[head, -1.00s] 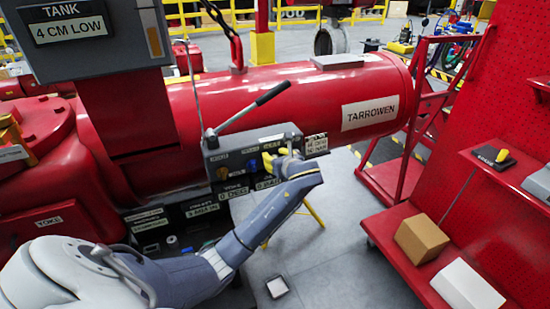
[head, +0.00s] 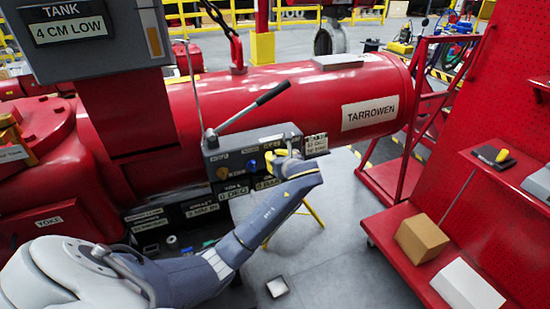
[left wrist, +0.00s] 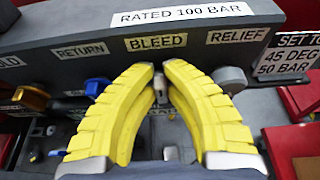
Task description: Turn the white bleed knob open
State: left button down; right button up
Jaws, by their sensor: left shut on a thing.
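The white bleed knob (left wrist: 160,84) sits under the BLEED label (left wrist: 156,43) on the grey valve block (head: 235,153). Only a small part of it shows between my fingertips. My left gripper (head: 276,158) is at the front of the block, and its yellow fingers (left wrist: 160,75) are closed on the knob from both sides in the left wrist view. The knob's angle cannot be read behind the fingers. My right gripper is in neither current view.
A blue knob (left wrist: 97,87) is left of the fingers under RETURN, and a grey knob (left wrist: 230,79) is close on the right under RELIEF. An orange knob (left wrist: 30,97) is farther left. A long-handled lever (head: 248,108) rises above the block.

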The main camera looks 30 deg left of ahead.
pick_arm(q)
jog(key=shift+s+a+f+n+t+h, duration=0.15)
jog(key=shift+s+f+n+t+h, duration=0.15)
jog(key=shift+n+t, duration=1.3)
jog(key=shift+s+a+f+n+t+h, duration=0.25)
jog(key=shift+n+t, duration=0.55)
jog(key=shift+n, duration=1.6)
jog(key=shift+s+a+f+n+t+h, duration=0.1)
jog(key=shift+s+f+n+t+h, duration=0.2)
jog(key=shift+n+t, duration=1.3)
jog(key=shift+w+n+g, duration=0.1)
jog(key=shift+n+g, duration=0.2)
jog(key=shift+n, duration=0.3)
jog(key=c, duration=1.5)
grip_release()
jog(key=shift+o, duration=0.2)
jog(key=v, duration=1.2)
